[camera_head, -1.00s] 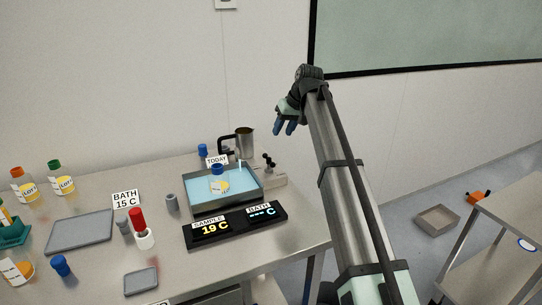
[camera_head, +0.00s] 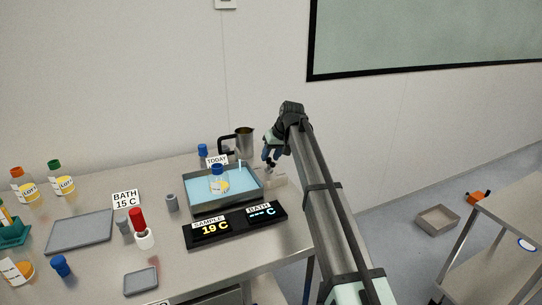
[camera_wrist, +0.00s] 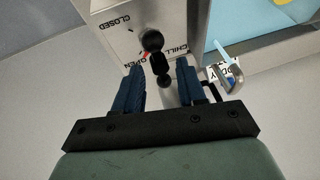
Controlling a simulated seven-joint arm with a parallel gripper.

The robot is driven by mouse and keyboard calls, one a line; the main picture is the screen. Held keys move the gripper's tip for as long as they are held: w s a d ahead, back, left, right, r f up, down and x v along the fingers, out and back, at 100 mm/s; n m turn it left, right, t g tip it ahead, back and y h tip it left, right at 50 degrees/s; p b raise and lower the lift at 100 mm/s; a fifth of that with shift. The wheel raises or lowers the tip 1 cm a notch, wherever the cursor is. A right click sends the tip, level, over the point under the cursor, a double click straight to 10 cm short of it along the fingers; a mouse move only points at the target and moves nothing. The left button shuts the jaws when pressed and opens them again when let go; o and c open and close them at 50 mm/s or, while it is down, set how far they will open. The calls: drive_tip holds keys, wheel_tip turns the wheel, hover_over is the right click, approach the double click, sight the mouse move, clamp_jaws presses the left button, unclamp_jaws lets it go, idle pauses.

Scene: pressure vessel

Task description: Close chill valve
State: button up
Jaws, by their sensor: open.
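The chill valve is a pale box (camera_head: 277,181) at the right end of the bath in the head view. In the wrist view its panel (camera_wrist: 118,40) carries the labels CLOSED, OPEN and CHILL. Its black handle (camera_wrist: 152,41) runs from a round knob down to a second black end near the OPEN label. My gripper (camera_wrist: 160,66) is open, with its blue fingers on either side of the lower end of the handle; I cannot tell whether they touch it. In the head view my gripper (camera_head: 270,156) is just above the valve box and hides much of the handle.
The blue bath tray (camera_head: 240,198) holds a blue-capped bottle (camera_head: 218,180) beside the valve. A metal jug (camera_head: 245,141) stands close behind. The display (camera_head: 236,225) in front reads sample 19 C and bath dashes. A BATH 15 C sign (camera_head: 126,198) stands left.

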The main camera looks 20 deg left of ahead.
drive_tip(key=shift+a+f, duration=0.1)
drive_tip(key=shift+f, duration=0.05)
drive_tip(key=shift+c, duration=0.5)
clamp_jaws()
